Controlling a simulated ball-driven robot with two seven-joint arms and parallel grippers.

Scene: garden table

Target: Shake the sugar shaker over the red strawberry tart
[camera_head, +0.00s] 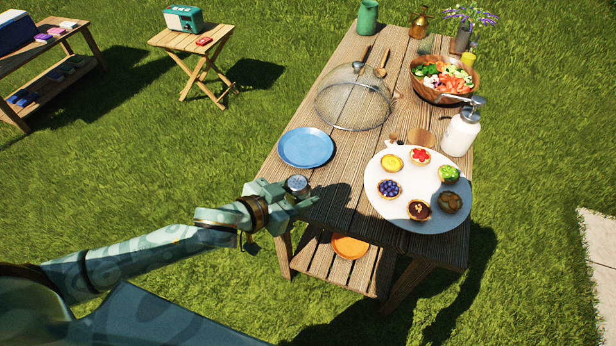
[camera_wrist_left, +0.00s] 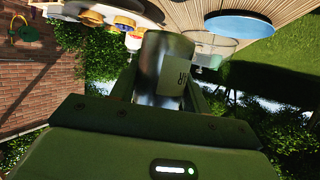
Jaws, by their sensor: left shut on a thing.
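My left gripper (camera_head: 296,198) is shut on the sugar shaker (camera_head: 298,184), a small metal cylinder, at the near left edge of the table. In the left wrist view the shaker (camera_wrist_left: 164,70) stands between the fingers, with a partly visible label. The red strawberry tart (camera_head: 420,156) sits at the back of a white round platter (camera_head: 398,222), to the right of and beyond my gripper. Other tarts share the platter: yellow (camera_head: 392,162), green (camera_head: 448,174), blueberry (camera_head: 389,188), chocolate (camera_head: 419,210) and brown (camera_head: 450,202). My right gripper is in neither view.
A blue plate (camera_head: 306,148) lies just beyond my gripper. A mesh dome (camera_head: 352,98), a salad bowl (camera_head: 443,80) and a white pump bottle (camera_head: 460,134) stand farther back. An orange plate (camera_head: 350,246) is on the lower shelf. Bare wood lies between gripper and platter.

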